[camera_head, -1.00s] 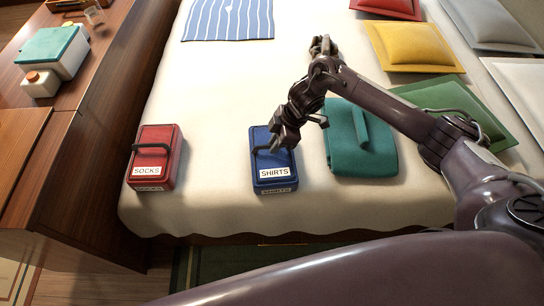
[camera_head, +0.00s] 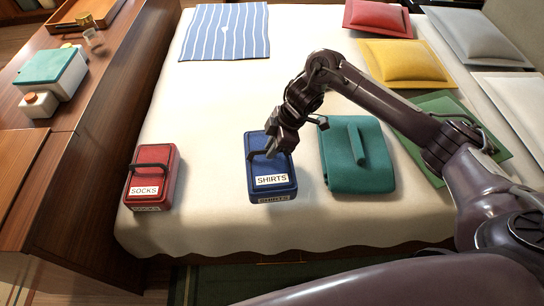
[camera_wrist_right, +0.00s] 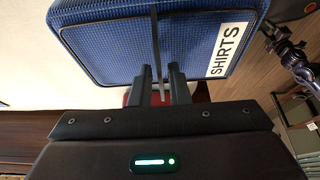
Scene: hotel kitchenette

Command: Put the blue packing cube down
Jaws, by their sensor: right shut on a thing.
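The blue packing cube (camera_head: 272,163), labelled SHIRTS, is upright at the front middle of the bed. My right gripper (camera_head: 271,151) is shut on its black top handle. The cube also fills the top of the right wrist view (camera_wrist_right: 140,45), with the handle strap between the two fingers (camera_wrist_right: 158,88). I cannot tell whether its underside touches the cover or hangs just above it. A dark claw-like part at the right of the wrist view looks like my left gripper (camera_wrist_right: 285,47); its jaws are too small to read. The head view does not show it.
The red SOCKS cube (camera_head: 154,172) stands to the left, with bare bed cover (camera_head: 212,150) between. A teal folded case (camera_head: 357,165) lies close on the right. A striped blue cloth (camera_head: 226,32) and several cushions lie further back. The front bed edge is near.

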